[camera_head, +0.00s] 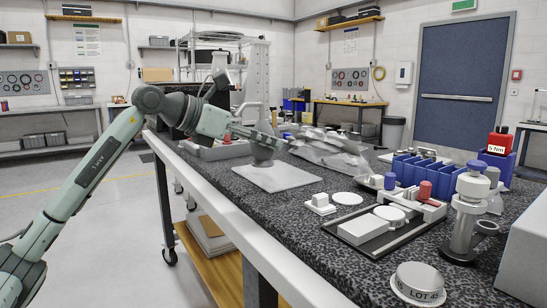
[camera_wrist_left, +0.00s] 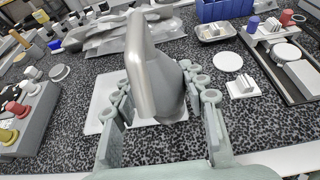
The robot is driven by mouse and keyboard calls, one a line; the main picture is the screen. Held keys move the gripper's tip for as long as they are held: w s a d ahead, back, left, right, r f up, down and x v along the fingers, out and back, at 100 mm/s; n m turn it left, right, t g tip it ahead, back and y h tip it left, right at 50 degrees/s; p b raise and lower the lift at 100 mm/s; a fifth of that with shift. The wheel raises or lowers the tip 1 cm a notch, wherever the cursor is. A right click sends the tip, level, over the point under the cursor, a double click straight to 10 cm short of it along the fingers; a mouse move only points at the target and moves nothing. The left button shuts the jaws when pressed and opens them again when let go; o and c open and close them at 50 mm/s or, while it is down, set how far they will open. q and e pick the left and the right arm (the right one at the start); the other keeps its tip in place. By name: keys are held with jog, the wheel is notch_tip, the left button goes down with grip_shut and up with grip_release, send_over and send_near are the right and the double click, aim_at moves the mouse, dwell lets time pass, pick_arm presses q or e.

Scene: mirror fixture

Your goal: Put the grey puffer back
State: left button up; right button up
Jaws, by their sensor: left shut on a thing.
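My left gripper (camera_head: 268,141) is shut on the grey puffer (camera_head: 262,154), a rounded bulb with a long nozzle. In the left wrist view, the puffer (camera_wrist_left: 168,80) stands between the two ringed fingers of the gripper (camera_wrist_left: 162,100), nozzle pointing up and leaning slightly. I cannot tell whether the puffer touches the mat. My right gripper is not in view.
A crumpled grey sheet-like object (camera_head: 330,150) lies just beyond the mat. To the right are a white disc (camera_head: 347,198), a small white block (camera_head: 320,204), a dark tray (camera_head: 365,249) and a blue bin rack (camera_head: 425,172). The speckled bench top (camera_head: 285,215) is clear in front.

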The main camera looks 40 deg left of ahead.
pick_arm(q)
jog(key=x, duration=0.2)
jog(key=shift+w+d+f, duration=0.15)
jog(key=shift+d, duration=0.05)
jog(key=shift+w+d+f, duration=0.1)
jog(key=shift+w+f, duration=0.05)
jog(key=shift+f, duration=2.05)
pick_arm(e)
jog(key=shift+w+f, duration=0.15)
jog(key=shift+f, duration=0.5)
pick_arm(q)
jog(key=shift+f, duration=0.1)
jog(key=o, duration=0.6)
jog(key=shift+c, duration=0.2)
jog(key=shift+o, duration=0.8)
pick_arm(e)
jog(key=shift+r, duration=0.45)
